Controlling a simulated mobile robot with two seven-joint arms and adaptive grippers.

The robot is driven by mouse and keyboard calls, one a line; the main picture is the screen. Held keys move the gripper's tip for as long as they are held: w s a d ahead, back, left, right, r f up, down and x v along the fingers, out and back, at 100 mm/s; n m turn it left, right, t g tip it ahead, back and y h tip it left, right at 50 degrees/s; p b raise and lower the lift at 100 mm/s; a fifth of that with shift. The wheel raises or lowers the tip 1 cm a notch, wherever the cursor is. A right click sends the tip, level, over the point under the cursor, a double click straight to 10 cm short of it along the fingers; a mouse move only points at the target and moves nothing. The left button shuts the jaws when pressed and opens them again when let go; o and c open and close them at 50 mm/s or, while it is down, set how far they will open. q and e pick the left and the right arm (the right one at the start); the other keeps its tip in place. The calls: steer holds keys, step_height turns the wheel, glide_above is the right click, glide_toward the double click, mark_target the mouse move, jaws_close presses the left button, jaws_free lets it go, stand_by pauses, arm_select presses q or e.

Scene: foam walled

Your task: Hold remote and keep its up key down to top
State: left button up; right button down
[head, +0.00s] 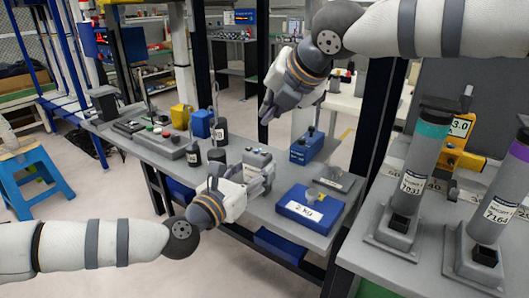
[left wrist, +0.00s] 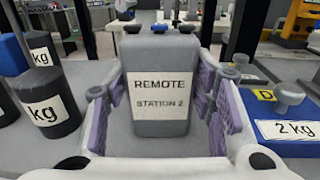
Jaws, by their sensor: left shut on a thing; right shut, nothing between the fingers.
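The remote (head: 257,158) is a grey box standing upright on the grey bench. My left gripper (head: 258,177) is shut on the remote, one purple-padded finger on each side. My right gripper (head: 267,109) is shut and empty, above and behind the remote, its fingers pointing down and left. It is apart from the keys. Which key is the up key cannot be read.
A blue 2 kg block (head: 308,209) lies right of the remote, and a blue box (head: 306,147) stands behind it. Dark kg weights (head: 220,130) and a grey button panel (head: 160,142) are to the left. Labelled tubes (head: 420,175) stand on the right table.

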arm_select(q)
steer(key=o, duration=1.3)
